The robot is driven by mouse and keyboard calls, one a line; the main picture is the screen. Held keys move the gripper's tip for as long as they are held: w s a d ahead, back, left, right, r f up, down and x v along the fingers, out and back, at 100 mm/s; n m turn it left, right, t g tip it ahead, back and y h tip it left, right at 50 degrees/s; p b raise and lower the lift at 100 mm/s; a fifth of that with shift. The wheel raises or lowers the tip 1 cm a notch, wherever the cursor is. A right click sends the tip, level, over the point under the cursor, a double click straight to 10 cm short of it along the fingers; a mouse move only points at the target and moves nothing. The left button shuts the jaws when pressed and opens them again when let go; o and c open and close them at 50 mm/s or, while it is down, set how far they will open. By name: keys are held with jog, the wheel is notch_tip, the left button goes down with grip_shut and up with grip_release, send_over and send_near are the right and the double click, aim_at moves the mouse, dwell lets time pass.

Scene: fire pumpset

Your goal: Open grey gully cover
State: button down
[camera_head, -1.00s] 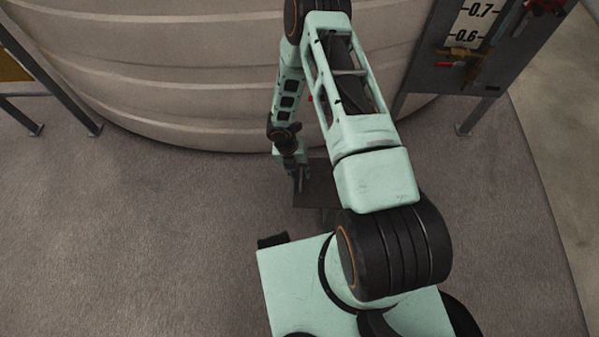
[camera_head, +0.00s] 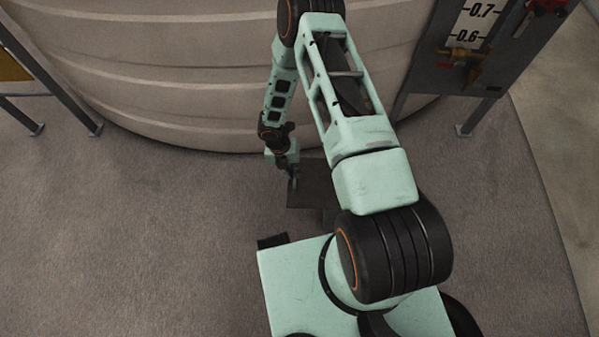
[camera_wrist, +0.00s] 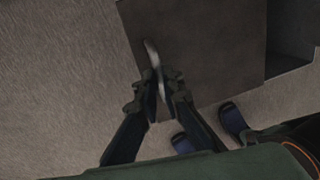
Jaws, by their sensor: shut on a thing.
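The grey gully cover (camera_head: 313,190) is a dark flat square plate in front of the tank, partly hidden by my arm in the head view. It also shows in the wrist view (camera_wrist: 210,50), with a pale handle (camera_wrist: 151,52) near its left edge. My gripper (camera_wrist: 160,86) is shut on this handle; in the head view my gripper (camera_head: 292,181) is at the plate's left side. A dark recess (camera_wrist: 293,28) shows beside the plate's right edge in the wrist view. The plate's exact height and tilt are hard to tell.
The large beige ribbed tank (camera_head: 170,90) stands just behind the cover. A grey frame with a gauge board (camera_head: 474,25) and brass valve (camera_head: 466,55) stands at the right. The carpet-like floor (camera_head: 150,230) to the left is clear.

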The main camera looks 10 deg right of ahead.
jog(key=shift+w+a, duration=0.25)
jog(key=shift+a, duration=0.65)
jog(key=c, duration=2)
grip_release()
jog(key=shift+d, duration=0.1)
jog(key=shift+c, duration=0.2)
notch_tip(320, 180, up, 12)
jog(key=a, duration=0.2)
jog(key=shift+w+a, duration=0.15)
jog(key=shift+w, duration=0.15)
